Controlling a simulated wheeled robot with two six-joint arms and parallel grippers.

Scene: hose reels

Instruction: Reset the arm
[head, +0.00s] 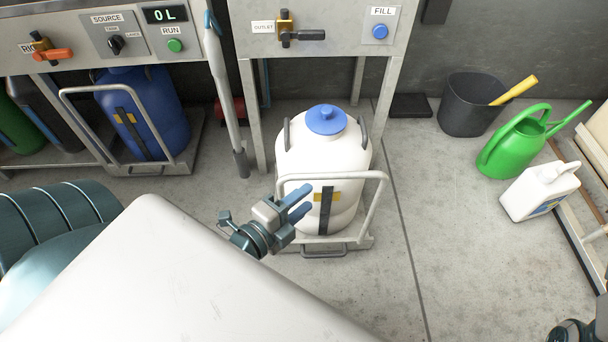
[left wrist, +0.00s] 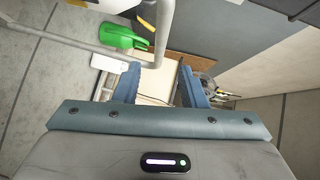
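My left arm comes in from the lower left in the head view. Its gripper (head: 306,198) has two blue fingers with a gap between them and nothing in the gap. It overlaps the left side of the white drum (head: 313,155) and the drum cart's handle (head: 376,205) in the picture; I see no grip on either. In the left wrist view the gripper (left wrist: 158,88) also shows its fingers apart, with only background between them. A small dark part of my right arm shows at the lower right corner of the head view; its fingers are out of frame.
The white drum with a blue cap stands on its cart under the FILL panel (head: 381,25). A blue drum (head: 160,115) stands on another cart at left. A black bin (head: 470,105), a green watering can (head: 512,148) and a white jug (head: 540,190) stand at right. Floor between is clear.

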